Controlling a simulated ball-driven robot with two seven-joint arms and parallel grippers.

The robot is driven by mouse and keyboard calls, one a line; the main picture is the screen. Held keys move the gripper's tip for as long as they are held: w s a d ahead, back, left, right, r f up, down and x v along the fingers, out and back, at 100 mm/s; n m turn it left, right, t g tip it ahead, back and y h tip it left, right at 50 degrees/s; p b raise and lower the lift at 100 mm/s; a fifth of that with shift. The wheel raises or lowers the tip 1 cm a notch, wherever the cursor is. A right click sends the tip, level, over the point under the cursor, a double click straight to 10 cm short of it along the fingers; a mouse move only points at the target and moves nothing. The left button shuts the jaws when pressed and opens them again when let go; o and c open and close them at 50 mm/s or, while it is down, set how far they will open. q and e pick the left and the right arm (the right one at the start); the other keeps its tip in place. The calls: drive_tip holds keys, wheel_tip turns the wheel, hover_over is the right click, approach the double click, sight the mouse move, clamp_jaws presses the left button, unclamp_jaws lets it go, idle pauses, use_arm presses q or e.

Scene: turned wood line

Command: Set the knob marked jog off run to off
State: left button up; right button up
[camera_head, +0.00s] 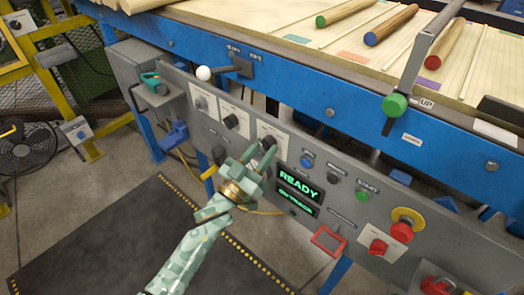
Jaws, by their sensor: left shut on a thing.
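Three knobs on white label plates run along the grey control panel (340,200). The left knob (203,101) is pale, and the middle knob (231,121) is black. The right knob (268,142) is dark and partly covered by my fingers. The print on the plates is too small to read, so I cannot tell which one is marked jog off run. My left gripper (260,154) comes from below and is shut on the right knob. Its pointer direction is hidden. My right gripper is not in view.
A green-lit display (297,181) reads READY. Right of the knobs are small buttons, a red knob (378,246) and a red emergency button (402,231) on yellow. A white-balled lever (204,73) juts out above the panel. A red-framed guard (328,241) hangs below.

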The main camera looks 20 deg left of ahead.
use_arm(q)
drive_tip(key=m+h, duration=0.1)
drive_tip(key=m, duration=0.3)
drive_tip(key=shift+a+g+h, duration=0.15)
drive_tip(key=shift+g+h, duration=0.25)
drive_tip(key=m+h, duration=0.1)
drive_tip(key=m, duration=0.1)
drive_tip(key=m+g+h+p, duration=0.1)
drive_tip(key=m, duration=0.1)
drive_tip(key=shift+a+m+g, duration=0.1)
drive_tip(key=shift+m+g, duration=0.2)
drive_tip(key=shift+m, duration=0.1)
drive_tip(key=shift+w+m+g+h, duration=0.1)
drive_tip(key=shift+m+g+h, duration=0.35)
drive_tip(key=shift+m, duration=1.05)
drive_tip(key=shift+a, duration=0.1)
drive_tip(key=shift+m+p, duration=0.3)
drive_tip(key=shift+g+h, duration=0.25)
